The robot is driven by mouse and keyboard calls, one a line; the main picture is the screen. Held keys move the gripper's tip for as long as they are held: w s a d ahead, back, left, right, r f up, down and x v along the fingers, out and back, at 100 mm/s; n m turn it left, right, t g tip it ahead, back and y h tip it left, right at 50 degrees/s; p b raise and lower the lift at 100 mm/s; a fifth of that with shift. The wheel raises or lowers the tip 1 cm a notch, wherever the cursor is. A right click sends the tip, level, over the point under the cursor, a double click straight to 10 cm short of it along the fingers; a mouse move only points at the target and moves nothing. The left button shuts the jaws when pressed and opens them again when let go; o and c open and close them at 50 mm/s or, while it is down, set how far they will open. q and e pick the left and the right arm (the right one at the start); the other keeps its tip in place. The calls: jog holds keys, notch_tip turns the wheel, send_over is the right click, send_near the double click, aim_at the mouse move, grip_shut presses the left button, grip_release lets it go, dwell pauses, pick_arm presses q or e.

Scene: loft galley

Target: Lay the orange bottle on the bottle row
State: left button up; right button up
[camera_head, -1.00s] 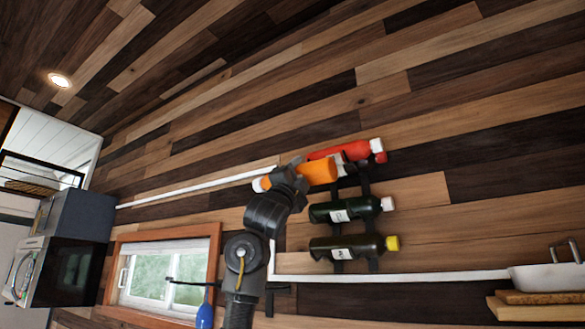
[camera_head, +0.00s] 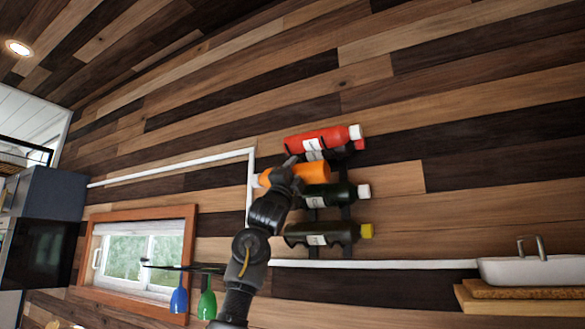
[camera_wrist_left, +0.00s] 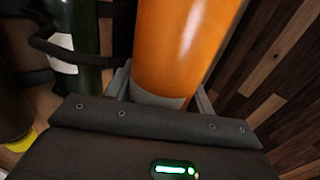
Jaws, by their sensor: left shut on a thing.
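The orange bottle (camera_head: 312,172) is held by my left gripper (camera_head: 284,176), which is shut around its left part. The bottle lies roughly level in front of the wall rack, between the red bottle (camera_head: 318,139) above and a dark green bottle (camera_head: 335,195) below. I cannot tell whether it touches the rack. The bottle row (camera_head: 346,212) also holds a dark bottle with a yellow cap (camera_head: 320,235). In the left wrist view the orange bottle (camera_wrist_left: 185,45) sits between the fingers, with the green bottle (camera_wrist_left: 75,40) close at its left. My right gripper is not seen.
A white pipe (camera_head: 170,168) runs along the wall and down left of the rack. A white basin (camera_head: 530,270) stands on a wooden shelf at right.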

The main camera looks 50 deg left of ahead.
pick_arm(q)
jog(key=shift+w+a+r+p, duration=0.1)
jog(key=shift+w+a+p, duration=0.1)
jog(key=shift+w+p, duration=0.3)
jog(key=shift+w+a+f, duration=0.2)
jog(key=shift+w+f, duration=0.35)
jog(key=shift+w, duration=0.15)
jog(key=shift+w+a+f, duration=0.25)
jog(key=shift+w+f, duration=0.25)
jog(key=shift+w, duration=0.2)
jog(key=shift+w+a+f, duration=0.2)
jog(key=shift+w+f, duration=0.35)
jog(key=shift+w, duration=0.15)
jog(key=o, duration=1.4)
jog(key=shift+s+d+r, duration=0.1)
jog(key=shift+s+d, duration=0.1)
jog(key=shift+s, duration=0.05)
